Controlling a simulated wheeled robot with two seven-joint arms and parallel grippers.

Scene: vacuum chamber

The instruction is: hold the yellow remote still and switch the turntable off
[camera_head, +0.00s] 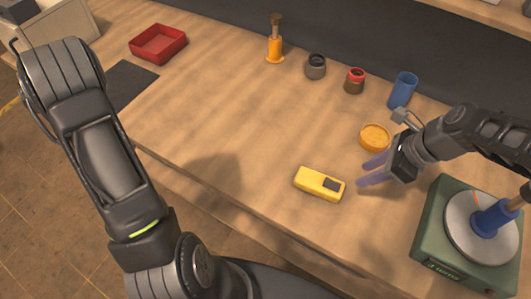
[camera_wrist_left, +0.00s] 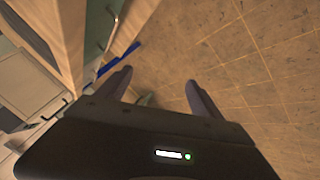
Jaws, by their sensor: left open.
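The yellow remote (camera_head: 312,180) lies flat on the wooden bench, with a dark patch at its right end. The turntable (camera_head: 435,231) is a green box with a grey disc at the right edge; a blue piece with a brown top stands on the disc. I cannot tell whether it is turning. My right gripper (camera_head: 370,171) is open and empty, with its purple fingers pointing left, just right of the remote and apart from it. My left gripper (camera_wrist_left: 160,92) is open and empty above the tiled floor in the left wrist view; the head view shows only its arm.
The bench (camera_head: 230,120) is clear left of the remote. Behind stand an orange round dish (camera_head: 374,137), a blue cup (camera_head: 403,90), a red-topped jar (camera_head: 355,82), a grey jar (camera_head: 316,67) and an orange-based tool (camera_head: 275,48). A red tray (camera_head: 158,43) sits at the back left.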

